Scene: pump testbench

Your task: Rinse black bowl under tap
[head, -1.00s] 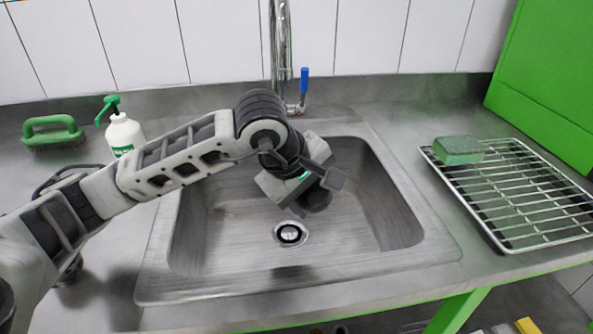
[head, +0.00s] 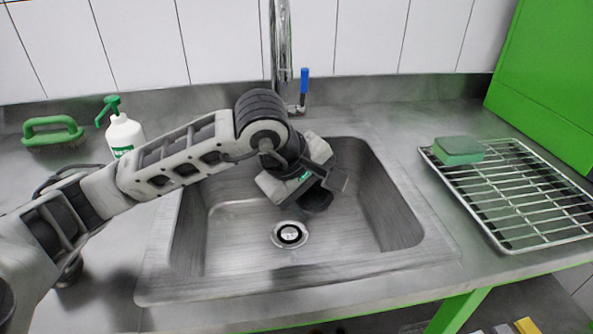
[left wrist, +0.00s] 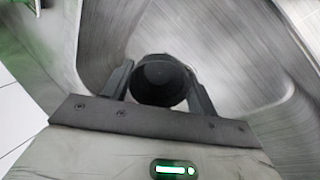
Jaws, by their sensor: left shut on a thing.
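The black bowl (left wrist: 160,80) sits between the two fingers of my left gripper (left wrist: 158,88) in the left wrist view, and the gripper is shut on it. In the head view the left gripper (head: 325,190) is over the back right part of the sink (head: 225,235), with the dark bowl (head: 316,200) partly hidden by the gripper. The tap (head: 281,45) stands behind the sink, with a blue lever (head: 304,82). Its upper end is out of view, and I cannot make out a water stream. My right gripper is out of view.
A green brush (head: 53,132) and a white soap bottle (head: 123,132) stand at the left. A wire rack (head: 520,195) with a green sponge (head: 459,150) lies at the right, beside a green panel (head: 548,85). The front of the sink, around the drain (head: 290,234), is clear.

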